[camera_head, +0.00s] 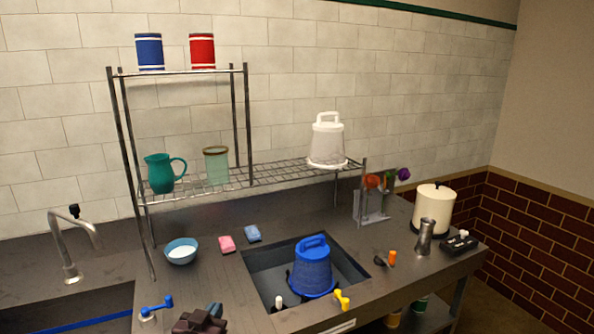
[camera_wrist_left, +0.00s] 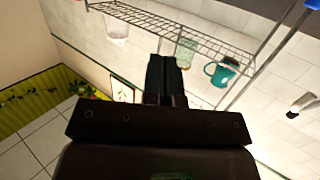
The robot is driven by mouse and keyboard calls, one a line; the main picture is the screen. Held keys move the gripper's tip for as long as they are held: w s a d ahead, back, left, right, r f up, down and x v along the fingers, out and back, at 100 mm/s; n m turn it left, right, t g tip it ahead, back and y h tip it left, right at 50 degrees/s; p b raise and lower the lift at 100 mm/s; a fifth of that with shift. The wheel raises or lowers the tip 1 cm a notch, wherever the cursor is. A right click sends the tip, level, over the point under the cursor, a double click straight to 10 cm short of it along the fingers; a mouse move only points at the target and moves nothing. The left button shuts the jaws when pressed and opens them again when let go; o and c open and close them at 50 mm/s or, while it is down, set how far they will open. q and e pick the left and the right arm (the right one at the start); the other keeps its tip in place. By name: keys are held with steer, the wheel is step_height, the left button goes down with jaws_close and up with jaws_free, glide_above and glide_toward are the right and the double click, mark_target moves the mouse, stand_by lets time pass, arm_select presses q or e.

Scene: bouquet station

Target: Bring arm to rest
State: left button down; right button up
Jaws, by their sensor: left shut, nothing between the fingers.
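My left gripper (camera_head: 211,310) shows at the bottom edge of the head view, low in front of the sink, with its arm cut off by the frame. In the left wrist view its dark fingers (camera_wrist_left: 166,77) are together with nothing between them. It touches no object that I can see. My right gripper is in neither view.
A wire rack (camera_head: 270,174) carries a teal pitcher (camera_head: 160,174).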

arm_select(q)
steer(key=s+a+f+g+y, duration=0.1)
steer(key=s+a+f, duration=0.2)
steer(key=s+f, duration=0.3)
steer(key=s+a+f+g+y, duration=0.1)
steer(key=s+f, duration=0.5)
steer(key=s, duration=0.6)
steer(key=s+a+f+n+g+y, duration=0.1)
steer(key=s+a+f+g, duration=0.1)
steer(key=s+a+f, duration=0.3)
steer(key=s+f+b, duration=0.1)
steer(key=s, duration=0.3)
steer(key=shift+a+f+g, duration=0.2)
steer(key=shift+a+g, duration=0.1)
steer(key=shift+a, duration=0.05)
